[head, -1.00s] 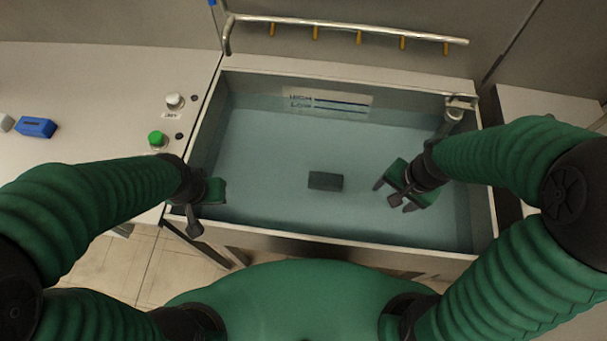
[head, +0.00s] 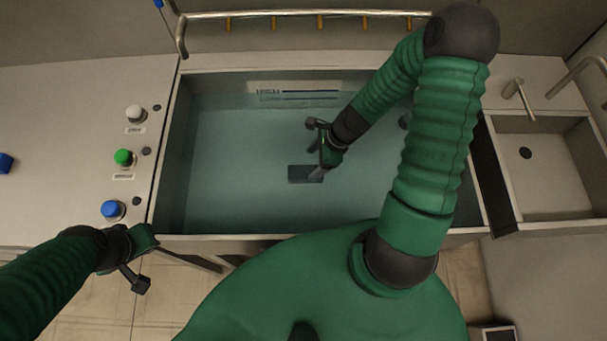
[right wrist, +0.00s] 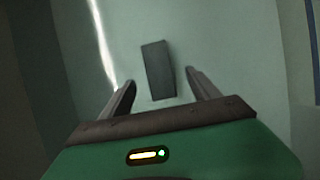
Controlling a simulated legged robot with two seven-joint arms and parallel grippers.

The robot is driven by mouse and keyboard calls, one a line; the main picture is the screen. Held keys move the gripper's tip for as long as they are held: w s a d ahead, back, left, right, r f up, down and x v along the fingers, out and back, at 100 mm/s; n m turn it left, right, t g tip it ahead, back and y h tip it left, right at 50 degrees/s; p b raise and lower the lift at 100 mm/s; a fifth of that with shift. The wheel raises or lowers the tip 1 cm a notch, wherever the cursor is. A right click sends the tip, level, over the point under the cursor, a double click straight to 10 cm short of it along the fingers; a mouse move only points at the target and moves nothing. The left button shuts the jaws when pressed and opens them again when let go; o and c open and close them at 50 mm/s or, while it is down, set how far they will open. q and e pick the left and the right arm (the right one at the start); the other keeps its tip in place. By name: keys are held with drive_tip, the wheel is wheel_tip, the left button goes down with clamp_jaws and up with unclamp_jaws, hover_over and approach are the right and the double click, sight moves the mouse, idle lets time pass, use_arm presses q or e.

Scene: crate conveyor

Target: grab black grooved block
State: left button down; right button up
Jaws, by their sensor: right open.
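The black grooved block (head: 302,174) lies in the basin (head: 240,235), near the middle of its floor. It looks like a dark rectangular bar, and grooves cannot be made out. My right gripper (head: 318,166) is open just above the block, and one finger overlaps its right end in the head view. In the right wrist view the block (right wrist: 158,70) lies ahead, between the two spread fingers of my right gripper (right wrist: 160,84), with gaps on both sides. My left gripper (head: 140,264) is outside the basin at the lower left, and its jaw state is unclear.
Green (head: 123,157), blue (head: 112,210) and white (head: 135,113) buttons sit on the left counter. A metal rail (head: 300,14) runs behind the basin. A sink (head: 550,170) with a tap stands at the right. The basin floor around the block is clear.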

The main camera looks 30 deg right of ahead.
sight(307, 171)
drive_tip(key=shift+x, duration=1.15)
drive_tip(key=x, duration=0.2)
drive_tip(key=b+x, duration=0.1)
drive_tip(key=x, duration=0.1)
drive_tip(key=shift+s+f, duration=0.15)
drive_tip(key=shift+s, duration=0.1)
drive_tip(key=shift+w+a+f, duration=0.1)
drive_tip(key=shift+w+f, duration=0.1)
drive_tip(key=shift+f, duration=0.1)
drive_tip(key=shift+f, duration=0.25)
clamp_jaws()
